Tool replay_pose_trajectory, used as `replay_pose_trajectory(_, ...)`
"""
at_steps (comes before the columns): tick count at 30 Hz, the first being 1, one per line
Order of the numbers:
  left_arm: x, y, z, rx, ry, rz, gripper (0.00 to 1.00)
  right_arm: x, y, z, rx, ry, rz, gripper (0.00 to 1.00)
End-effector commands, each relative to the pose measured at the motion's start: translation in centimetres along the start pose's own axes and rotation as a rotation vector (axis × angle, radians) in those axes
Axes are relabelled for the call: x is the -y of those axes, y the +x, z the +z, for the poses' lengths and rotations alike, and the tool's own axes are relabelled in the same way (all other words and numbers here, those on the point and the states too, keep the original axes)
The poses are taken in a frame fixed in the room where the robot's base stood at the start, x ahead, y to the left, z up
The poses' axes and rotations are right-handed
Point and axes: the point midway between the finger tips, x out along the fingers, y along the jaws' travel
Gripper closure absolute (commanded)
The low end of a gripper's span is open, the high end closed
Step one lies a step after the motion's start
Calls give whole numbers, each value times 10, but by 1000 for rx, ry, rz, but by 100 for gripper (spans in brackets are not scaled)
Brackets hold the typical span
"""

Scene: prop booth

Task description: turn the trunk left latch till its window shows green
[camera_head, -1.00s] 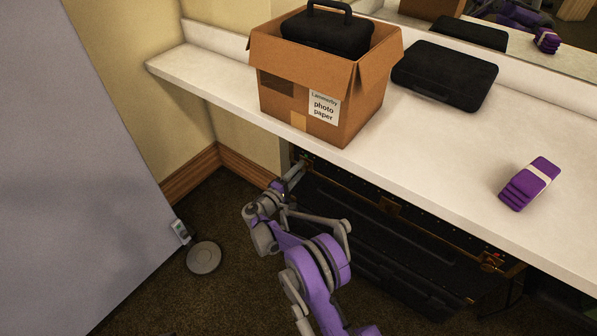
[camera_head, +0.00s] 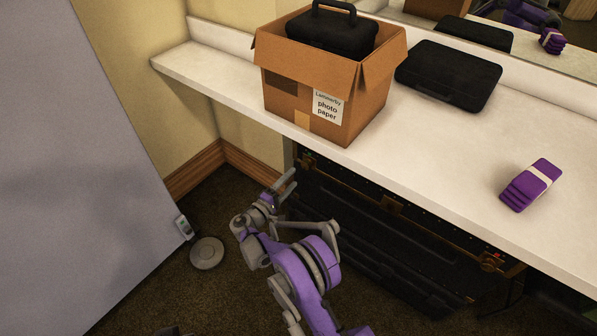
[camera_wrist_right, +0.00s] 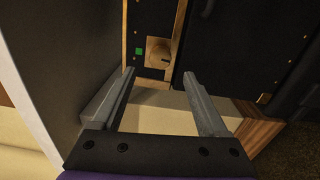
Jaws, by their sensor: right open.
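The black trunk (camera_head: 375,235) with brass edging stands under the counter. Its left latch (camera_wrist_right: 159,52), a brass plate with a round knob, shows in the right wrist view. The small window (camera_wrist_right: 139,51) left of the knob is green. My right gripper (camera_head: 291,181) is in front of the trunk's left end; in its wrist view the fingers (camera_wrist_right: 169,78) are apart and empty, with the latch beyond and between them, not touched. The trunk's right latch (camera_head: 490,262) has a red window.
On the white counter (camera_head: 440,165) stand an open photo paper box (camera_head: 290,105) with a black case in it, a flat black case (camera_head: 447,76) and a purple bundle (camera_head: 530,184). A grey panel (camera_head: 70,170) stands left. A round grey disc (camera_head: 207,253) lies on the carpet.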

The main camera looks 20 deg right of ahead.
Motion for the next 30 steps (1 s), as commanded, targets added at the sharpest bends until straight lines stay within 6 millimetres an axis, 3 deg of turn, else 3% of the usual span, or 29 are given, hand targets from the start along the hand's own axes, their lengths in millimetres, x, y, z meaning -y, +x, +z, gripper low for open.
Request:
replay_pose_trajectory(4, 0, -5, -1, -1, 0, 0, 100, -1, -27, 0, -2, 1, 0, 23)
replay_pose_trajectory(10, 0, -7, -1, -1, 0, 0, 100, 0, -42, 0, 0, 0, 0, 23)
replay_pose_trajectory(26, 0, -7, -1, -1, 0, 0, 100, 0, -43, 0, 1, 0, -1, 23)
replay_pose_trajectory(30, 0, -7, -1, -1, 0, 0, 100, -8, -36, 6, 9, 4, -38, 23)
